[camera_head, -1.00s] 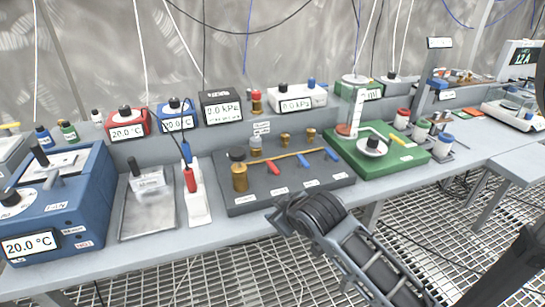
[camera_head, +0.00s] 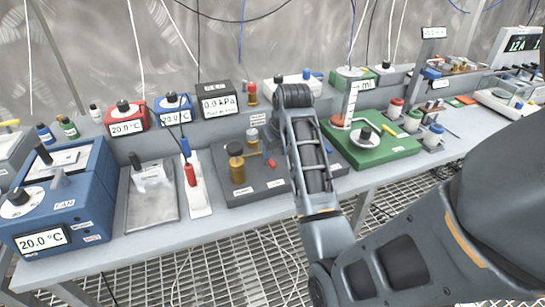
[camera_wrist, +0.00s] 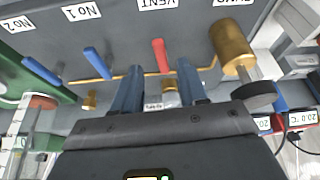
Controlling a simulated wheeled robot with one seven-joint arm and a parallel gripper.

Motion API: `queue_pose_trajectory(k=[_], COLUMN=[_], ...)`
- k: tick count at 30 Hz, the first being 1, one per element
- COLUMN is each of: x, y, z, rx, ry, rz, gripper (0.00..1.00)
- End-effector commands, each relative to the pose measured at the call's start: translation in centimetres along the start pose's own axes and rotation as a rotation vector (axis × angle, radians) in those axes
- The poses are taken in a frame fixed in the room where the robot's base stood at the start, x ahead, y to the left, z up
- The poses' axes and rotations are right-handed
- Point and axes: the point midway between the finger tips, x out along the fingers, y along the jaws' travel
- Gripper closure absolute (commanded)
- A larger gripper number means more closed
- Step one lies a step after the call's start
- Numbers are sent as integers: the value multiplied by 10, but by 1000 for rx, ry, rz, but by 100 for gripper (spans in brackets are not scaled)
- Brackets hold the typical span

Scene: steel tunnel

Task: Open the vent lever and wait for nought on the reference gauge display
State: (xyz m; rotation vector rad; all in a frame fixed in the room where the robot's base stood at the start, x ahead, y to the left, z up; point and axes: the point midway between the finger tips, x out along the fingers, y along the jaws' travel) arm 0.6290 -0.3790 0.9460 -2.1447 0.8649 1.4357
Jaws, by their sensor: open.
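In the head view part of the red lever (camera_head: 271,163) shows left of my arm, which hides my gripper. A dark gauge box (camera_head: 217,102) reads 0.0 kPa; its small print is unreadable.
A brass pump cylinder (camera_wrist: 231,46) stands beside the vent lever. Blue levers (camera_wrist: 97,62) line the other side. A green base (camera_head: 385,150) with a glass tube stands right of the manifold, and a blue 20.0 °C bath (camera_head: 70,205) at far left.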

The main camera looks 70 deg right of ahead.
Motion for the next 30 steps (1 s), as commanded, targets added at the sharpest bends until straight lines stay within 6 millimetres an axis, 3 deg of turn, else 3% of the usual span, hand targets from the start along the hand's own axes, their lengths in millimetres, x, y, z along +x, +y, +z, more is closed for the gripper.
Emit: queue_pose_trajectory(k=[9, 20, 30], x=[39, 44, 44], y=[0, 0, 0], z=[0, 0, 0], rx=[-1, -1, -1], ry=[-1, 1, 1], rz=[0, 0, 0], gripper=[57, 58, 91])
